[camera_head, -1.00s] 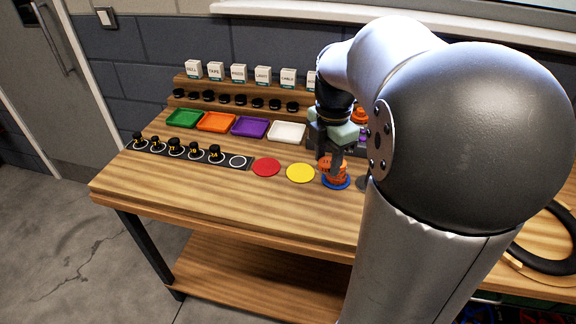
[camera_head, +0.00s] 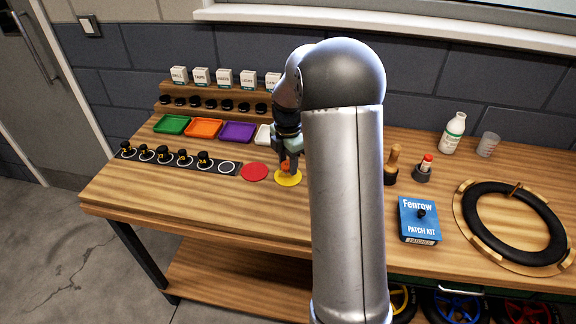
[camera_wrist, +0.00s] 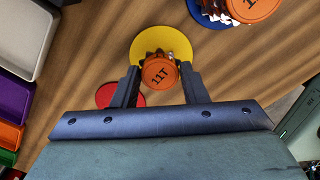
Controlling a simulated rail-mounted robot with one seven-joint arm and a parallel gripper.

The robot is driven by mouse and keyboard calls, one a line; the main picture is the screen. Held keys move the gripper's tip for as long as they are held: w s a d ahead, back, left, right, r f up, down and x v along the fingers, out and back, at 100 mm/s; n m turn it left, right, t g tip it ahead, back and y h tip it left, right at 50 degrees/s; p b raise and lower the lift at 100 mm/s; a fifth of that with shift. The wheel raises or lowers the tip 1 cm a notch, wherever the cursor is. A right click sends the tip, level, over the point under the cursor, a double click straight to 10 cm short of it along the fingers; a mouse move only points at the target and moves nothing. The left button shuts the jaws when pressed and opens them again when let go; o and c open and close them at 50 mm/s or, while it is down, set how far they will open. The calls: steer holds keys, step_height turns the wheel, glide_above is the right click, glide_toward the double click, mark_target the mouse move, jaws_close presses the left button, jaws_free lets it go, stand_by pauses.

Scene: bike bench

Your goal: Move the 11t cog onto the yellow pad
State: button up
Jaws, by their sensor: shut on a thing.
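The orange-topped 11t cog (camera_wrist: 160,73), its label "11T" facing the wrist camera, is between the fingers of my gripper (camera_wrist: 160,86). The gripper is shut on it. In the wrist view the cog overlaps the lower part of the yellow pad (camera_wrist: 160,38). In the head view my gripper (camera_head: 290,168) is at the yellow pad (camera_head: 288,180), with a bit of orange between the fingers. I cannot tell whether the cog touches the pad.
Another orange-topped cog (camera_wrist: 252,8) is at the blue pad (camera_wrist: 204,14), its label cut off. The red pad (camera_head: 254,172) lies to the left. Black-bodied cogs (camera_head: 163,154) stand on a dark strip. Trays (camera_head: 203,128) lie behind. A patch kit (camera_head: 419,220) is at right.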

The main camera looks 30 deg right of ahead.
steer(key=shift+f, duration=1.05)
steer(key=shift+f, duration=0.25)
steer(key=o, duration=1)
steer(key=shift+c, duration=0.2)
steer(key=shift+r, duration=0.1)
steer(key=shift+r, duration=0.1)
